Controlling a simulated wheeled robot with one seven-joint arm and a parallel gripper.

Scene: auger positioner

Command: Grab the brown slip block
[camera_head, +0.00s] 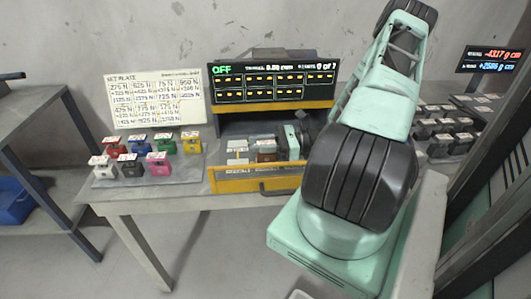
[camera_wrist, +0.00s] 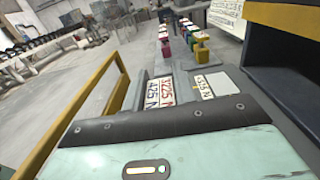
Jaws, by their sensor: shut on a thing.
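The brown slip block (camera_head: 266,150) is in the open yellow-fronted drawer (camera_head: 256,180), with a white label on top. My gripper (camera_head: 283,147) is low in the drawer, at the right side of the brown block. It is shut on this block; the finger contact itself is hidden. In the wrist view, the gripper's dark edge (camera_wrist: 170,122) lies right against a labelled block top (camera_wrist: 160,90), whose sides are hidden. A paler block (camera_head: 237,152) sits left of the brown one, and its label shows in the wrist view (camera_wrist: 204,87).
Several coloured blocks (camera_head: 157,163) stand on a grey plate at the table's left. A display panel (camera_head: 273,80) rises above the drawer, with a set plate sign (camera_head: 154,97) beside it. Dark blocks (camera_head: 448,133) stand on the right. The drawer walls are close around my gripper.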

